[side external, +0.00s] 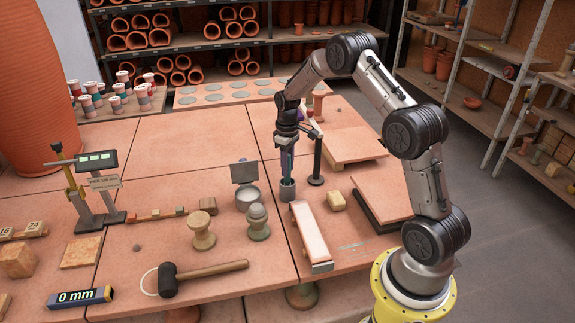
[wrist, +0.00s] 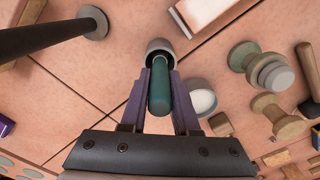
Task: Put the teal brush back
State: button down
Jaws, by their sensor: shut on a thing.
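The teal brush (wrist: 159,88) is between the purple fingers of my gripper (wrist: 160,100) in the wrist view. My gripper is shut on it. In the side view the brush (side external: 287,163) hangs about upright below my gripper (side external: 287,152). A small grey cup (side external: 287,190) stands directly beneath. The cup (wrist: 160,47) also shows in the wrist view, with the brush's far end at its dark mouth. The lower end seems to be inside the cup, but its depth and whether it touches the bottom are hidden.
A black post (side external: 317,160) on a round base stands close right of the cup. A grey-white pot (side external: 248,196) and turned stands (side external: 202,231) are to the left. A long narrow board (side external: 309,232) lies in front. A mallet (side external: 200,276) lies at the front left.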

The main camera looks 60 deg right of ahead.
jog(key=shift+f, duration=0.3)
jog(key=c, duration=0.6)
grip_release()
